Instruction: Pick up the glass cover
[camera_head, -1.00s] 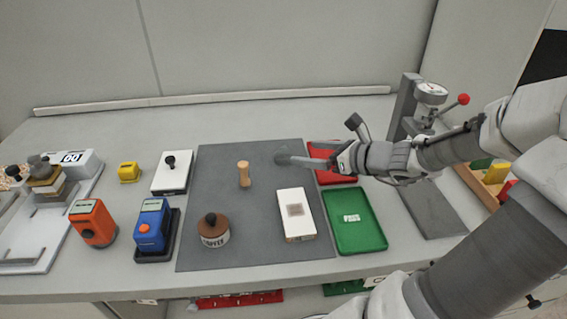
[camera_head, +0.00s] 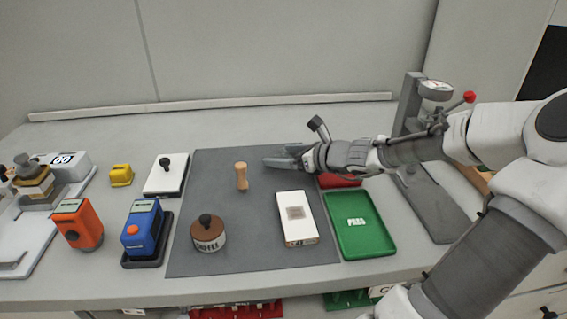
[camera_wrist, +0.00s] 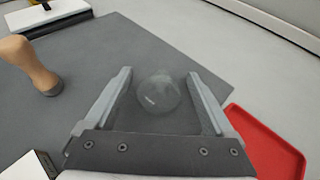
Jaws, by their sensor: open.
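The glass cover (camera_wrist: 158,94) is a clear round dome on the grey mat. In the wrist view it shows between the two fingers of my open gripper (camera_wrist: 164,97), with a visible gap on each side. In the head view my gripper (camera_head: 268,157) reaches in from the right, low over the upper right of the mat. The cover cannot be made out there, as my fingers hide that spot. I cannot tell how far the fingertips are above the mat.
A wooden peg-like handle (camera_head: 241,176) stands left of my gripper on the grey mat (camera_head: 215,165). A red tray (camera_wrist: 262,150) and a green tray (camera_head: 362,238) lie right of the mat.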

